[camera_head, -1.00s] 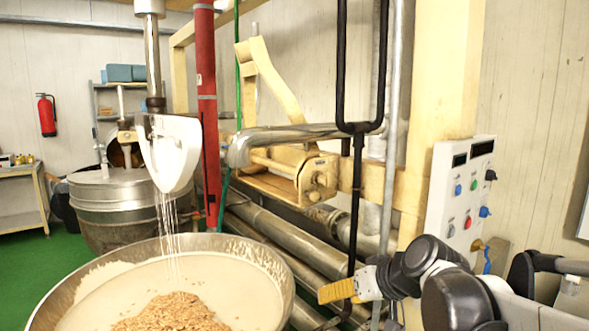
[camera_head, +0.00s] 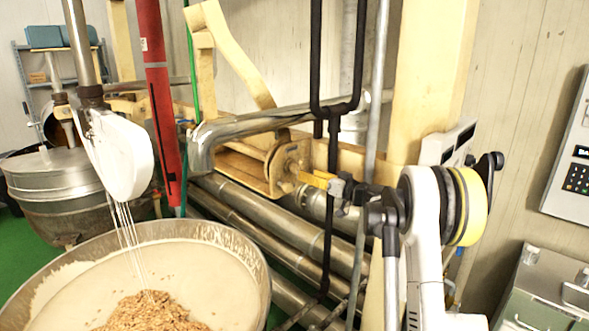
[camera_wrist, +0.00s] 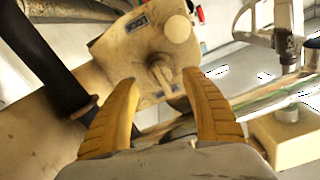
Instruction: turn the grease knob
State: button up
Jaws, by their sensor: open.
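In the wrist view, a cream housing (camera_wrist: 135,55) carries a small T-shaped grey-beige knob (camera_wrist: 161,74), and a round pale cap (camera_wrist: 178,29) above it. The T-shaped piece looks like the grease knob, but no label confirms this. My gripper (camera_wrist: 160,84) is open, its two yellow fingers spread to either side below the knob, with nothing between them that I can see held. Contact cannot be told. In the head view, my gripper (camera_head: 318,180) is in front of the cream machine's end plate (camera_head: 291,160). The knob is not clear there.
Black vertical pipes (camera_head: 318,60) and a grey pipe (camera_head: 376,90) stand close to my arm. A control panel (camera_head: 446,143) is partly behind my arm. A large bowl (camera_head: 262,285) with nuts in white mass stands at lower left.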

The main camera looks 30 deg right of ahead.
aim_at(298, 167)
jog(key=x, duration=0.5)
jog(key=c, duration=1.2)
